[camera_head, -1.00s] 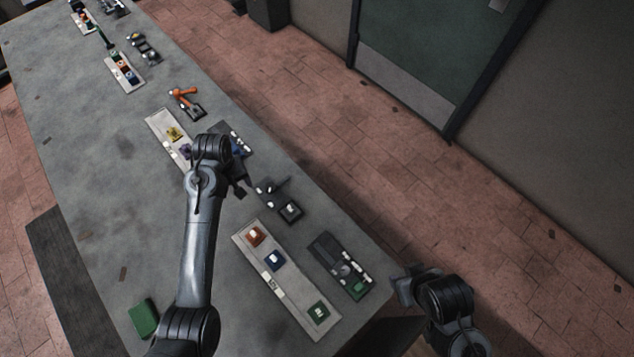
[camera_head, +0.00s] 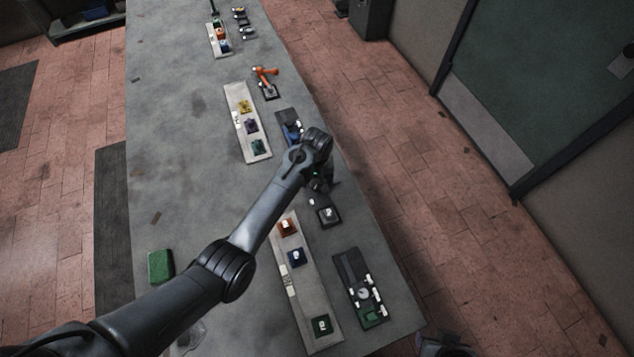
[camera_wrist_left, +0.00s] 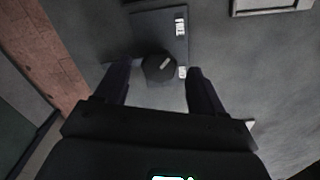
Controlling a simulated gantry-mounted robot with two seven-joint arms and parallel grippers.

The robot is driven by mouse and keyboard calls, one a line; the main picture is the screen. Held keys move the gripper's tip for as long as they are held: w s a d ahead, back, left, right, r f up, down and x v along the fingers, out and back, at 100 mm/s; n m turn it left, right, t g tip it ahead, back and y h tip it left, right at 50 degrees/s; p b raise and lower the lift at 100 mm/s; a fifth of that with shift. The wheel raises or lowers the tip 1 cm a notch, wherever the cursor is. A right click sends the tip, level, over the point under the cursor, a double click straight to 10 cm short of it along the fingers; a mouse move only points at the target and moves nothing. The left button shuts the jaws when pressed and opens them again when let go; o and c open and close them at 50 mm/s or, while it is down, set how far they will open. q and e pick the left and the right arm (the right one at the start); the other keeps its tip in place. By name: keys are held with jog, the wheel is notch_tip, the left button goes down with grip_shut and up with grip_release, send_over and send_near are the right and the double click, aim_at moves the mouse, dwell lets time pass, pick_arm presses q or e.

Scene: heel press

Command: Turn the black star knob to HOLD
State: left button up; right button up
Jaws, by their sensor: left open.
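The black knob (camera_wrist_left: 158,68) shows in the left wrist view, with a pale mark on its top, on a small dark plate (camera_wrist_left: 150,25). Two white labels stand along the plate's right side, too small to read. My left gripper (camera_wrist_left: 157,78) is open, its fingers appearing on either side of the knob with gaps; I cannot tell whether they reach down to its height. In the head view the plate (camera_head: 331,222) lies just below my left gripper (camera_head: 318,185), whose fingers are partly hidden by the wrist. A dark part of my right arm shows at the bottom edge.
A pale tray (camera_head: 309,270) with coloured blocks lies nearby, another (camera_head: 236,112) farther back. A dark panel (camera_head: 346,265) with a dial and green part stands near the front.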

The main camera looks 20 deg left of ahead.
pick_arm(q)
jog(key=shift+f, duration=0.65)
jog(key=shift+c, duration=0.2)
grip_shut()
